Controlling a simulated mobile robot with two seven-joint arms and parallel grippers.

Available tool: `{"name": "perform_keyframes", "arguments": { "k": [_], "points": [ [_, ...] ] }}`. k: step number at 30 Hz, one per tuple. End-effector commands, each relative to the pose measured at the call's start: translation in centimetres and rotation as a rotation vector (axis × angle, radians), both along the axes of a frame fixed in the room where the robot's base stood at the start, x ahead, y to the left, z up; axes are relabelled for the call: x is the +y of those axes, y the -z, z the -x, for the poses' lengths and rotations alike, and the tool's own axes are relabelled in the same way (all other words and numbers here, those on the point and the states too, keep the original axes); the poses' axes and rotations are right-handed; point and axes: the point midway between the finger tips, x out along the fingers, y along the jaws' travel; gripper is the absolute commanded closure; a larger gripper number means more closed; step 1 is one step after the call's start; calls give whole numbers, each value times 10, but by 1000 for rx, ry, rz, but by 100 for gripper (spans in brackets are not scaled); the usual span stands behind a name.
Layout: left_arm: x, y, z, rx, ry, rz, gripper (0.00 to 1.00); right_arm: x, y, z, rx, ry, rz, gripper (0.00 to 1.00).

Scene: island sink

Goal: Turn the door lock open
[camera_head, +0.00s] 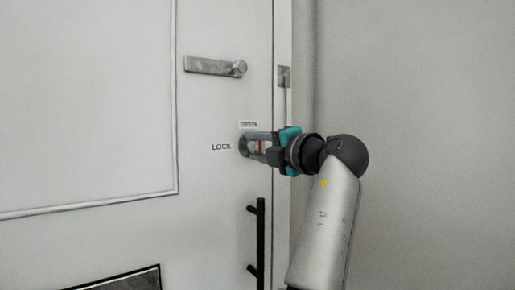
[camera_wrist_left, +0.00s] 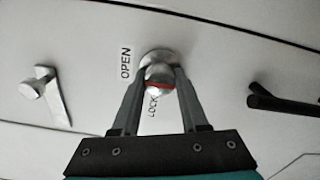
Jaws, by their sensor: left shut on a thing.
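The door lock is a round silver knob (camera_head: 243,147) on the white door (camera_head: 90,100), largely hidden by my gripper in the head view. In the left wrist view the knob (camera_wrist_left: 158,62) shows with a red band across it. The word OPEN (camera_wrist_left: 125,62) is beside it, and LOCK (camera_wrist_left: 153,106) is partly hidden behind the gripper. My left gripper (camera_head: 257,147) reaches the knob from the right. Its two fingers (camera_wrist_left: 160,82) are shut on the knob, one on each side. My right gripper is not in view.
A silver lever handle (camera_head: 215,66) is above the lock. A black bar handle (camera_head: 260,242) is below it. A small metal plate (camera_head: 284,76) is on the door frame. A dark framed panel (camera_head: 120,281) is low on the door. The grey wall (camera_head: 430,110) at right is bare.

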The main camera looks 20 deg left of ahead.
Motion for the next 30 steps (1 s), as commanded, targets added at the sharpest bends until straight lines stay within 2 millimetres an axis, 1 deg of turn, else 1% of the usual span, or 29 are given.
{"name": "perform_keyframes", "arguments": {
  "k": [12, 13, 18, 21, 30],
  "points": [
    [0, 0, 0, -9, 1, 7, 100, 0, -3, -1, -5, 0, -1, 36],
    [0, 0, 0, -9, 1, 7, 54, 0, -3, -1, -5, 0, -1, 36],
    [0, 0, 0, -8, 1, 6, 35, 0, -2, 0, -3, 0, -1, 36],
    [0, 0, 0, -7, 1, 5, 26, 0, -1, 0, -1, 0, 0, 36],
    [-2, 0, 2, -6, 0, 5, 26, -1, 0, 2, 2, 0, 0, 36]
  ]
}}
